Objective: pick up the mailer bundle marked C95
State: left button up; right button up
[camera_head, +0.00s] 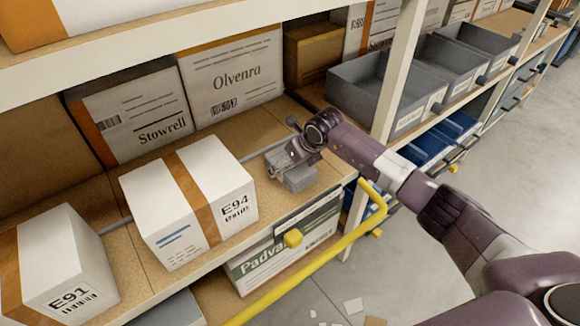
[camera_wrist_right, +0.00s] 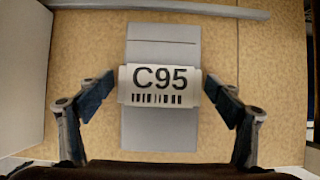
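The mailer bundle marked C95 (camera_wrist_right: 160,125) is a flat grey pack with a white label band around its middle. It lies on the brown shelf board. In the head view the grey bundle (camera_head: 298,181) shows partly under my right gripper (camera_head: 287,160). In the right wrist view my right gripper (camera_wrist_right: 160,95) is open, one finger on each side of the bundle by the ends of the label band. Whether the fingertips touch it I cannot tell. My left gripper is in neither view.
A white box marked E94 (camera_head: 180,225) stands left of the bundle, and a box marked E91 (camera_head: 70,275) farther left. Olvenra (camera_head: 235,95) and Stowrell (camera_head: 125,130) cartons stand behind. A rack post (camera_head: 398,75) and grey bins (camera_head: 375,110) are right; a yellow rail (camera_head: 325,262) runs in front.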

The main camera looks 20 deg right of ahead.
jog(key=c, duration=1)
jog(key=shift+r, duration=0.1)
